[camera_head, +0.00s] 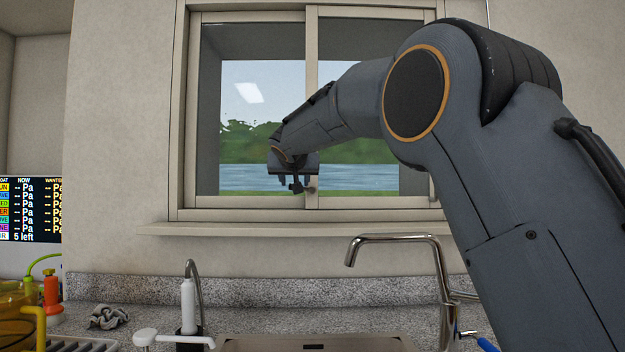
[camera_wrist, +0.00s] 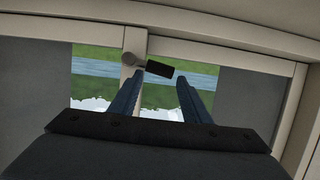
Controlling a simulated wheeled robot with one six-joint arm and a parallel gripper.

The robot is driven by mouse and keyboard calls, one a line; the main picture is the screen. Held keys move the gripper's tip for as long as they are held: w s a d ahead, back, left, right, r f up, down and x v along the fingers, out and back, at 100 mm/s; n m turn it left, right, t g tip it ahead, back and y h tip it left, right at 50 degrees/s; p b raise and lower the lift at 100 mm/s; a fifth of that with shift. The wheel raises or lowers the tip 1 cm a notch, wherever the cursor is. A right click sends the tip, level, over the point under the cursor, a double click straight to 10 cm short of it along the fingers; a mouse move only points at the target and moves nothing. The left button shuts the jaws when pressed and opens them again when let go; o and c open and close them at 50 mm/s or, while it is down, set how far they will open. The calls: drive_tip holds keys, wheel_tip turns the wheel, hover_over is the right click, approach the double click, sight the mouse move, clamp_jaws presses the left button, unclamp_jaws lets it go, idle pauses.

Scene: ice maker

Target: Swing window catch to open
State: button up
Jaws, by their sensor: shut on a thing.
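The window catch (camera_wrist: 160,68) is a short dark lever on a round grey pivot, set on the window's middle upright. In the wrist view it lies slightly tilted, nearly crosswise, between my fingertips. In the head view my gripper (camera_head: 296,185) is at the lower part of the middle upright, and the catch is small and partly hidden by the fingers. The sliding window (camera_head: 311,120) has two panes, and my arm covers much of the right one.
A sill (camera_head: 200,229) juts out below the window. A chrome faucet (camera_head: 395,240) rises under my arm, and a slim sprayer (camera_head: 188,295) stands at left by the sink (camera_head: 300,343). A crumpled cloth (camera_head: 108,316) lies on the counter.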

drive_tip(key=shift+s+r+b, duration=0.1)
drive_tip(key=shift+s+b, duration=1.3)
drive_tip(key=shift+s, duration=1.5)
drive_tip(key=shift+d, duration=0.1)
